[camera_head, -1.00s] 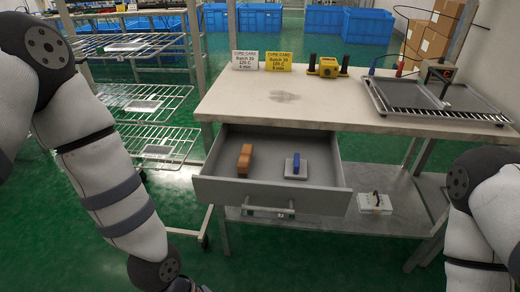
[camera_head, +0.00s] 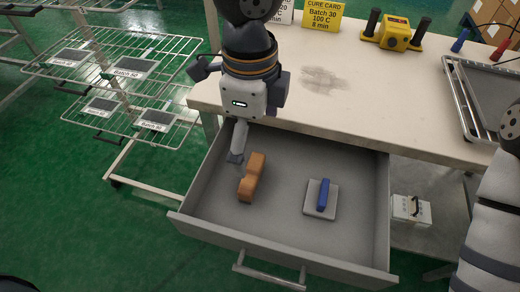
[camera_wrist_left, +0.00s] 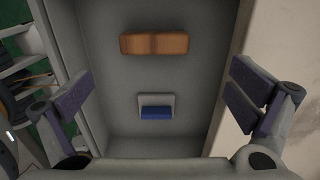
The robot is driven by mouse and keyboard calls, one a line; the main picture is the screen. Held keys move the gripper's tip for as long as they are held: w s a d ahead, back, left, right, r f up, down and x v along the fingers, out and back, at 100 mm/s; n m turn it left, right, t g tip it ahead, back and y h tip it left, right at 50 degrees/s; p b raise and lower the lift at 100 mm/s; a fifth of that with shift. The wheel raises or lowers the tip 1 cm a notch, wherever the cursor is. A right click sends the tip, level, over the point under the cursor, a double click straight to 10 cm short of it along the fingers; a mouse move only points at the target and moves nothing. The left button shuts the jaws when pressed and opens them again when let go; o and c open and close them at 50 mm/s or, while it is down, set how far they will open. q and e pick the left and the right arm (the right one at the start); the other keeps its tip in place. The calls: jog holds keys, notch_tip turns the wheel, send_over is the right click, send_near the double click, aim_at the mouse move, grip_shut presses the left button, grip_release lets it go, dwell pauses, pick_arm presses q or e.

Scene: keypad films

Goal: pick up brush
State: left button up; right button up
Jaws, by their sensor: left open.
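The brush, which I take to be the brown block with a narrowed middle (camera_head: 252,177), lies in the left part of the open grey drawer (camera_head: 283,245). It also shows near the top of the left wrist view (camera_wrist_left: 154,44), lying crosswise; no bristles can be made out. My left gripper (camera_head: 237,150) points down over the drawer's back left, close to the brush in the head view. In the left wrist view its fingers (camera_wrist_left: 163,90) are spread wide with nothing between them. My right gripper is out of view; only part of that arm shows.
A grey square plate with a blue handle (camera_head: 321,198) lies right of the brush in the drawer. The bench top (camera_head: 350,90) overhangs the drawer's back. Cards, a yellow device (camera_head: 396,33) and a tray stand on it. A wire rack (camera_head: 120,75) stands left.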

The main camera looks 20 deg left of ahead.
pick_arm(q)
send_over(252, 172)
jog(key=f, duration=0.4)
jog(key=shift+s+d+f, duration=0.1)
jog(key=shift+s+f, duration=0.15)
jog(key=shift+s, duration=0.05)
jog(key=f, duration=0.2)
jog(key=f+b, duration=0.1)
jog(key=f, duration=0.3)
jog(key=shift+w+f, duration=0.25)
jog(key=shift+r, duration=0.1)
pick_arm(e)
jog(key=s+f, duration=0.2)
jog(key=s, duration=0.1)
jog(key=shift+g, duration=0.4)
pick_arm(q)
jog(key=shift+c, duration=0.6)
jog(key=c, duration=1)
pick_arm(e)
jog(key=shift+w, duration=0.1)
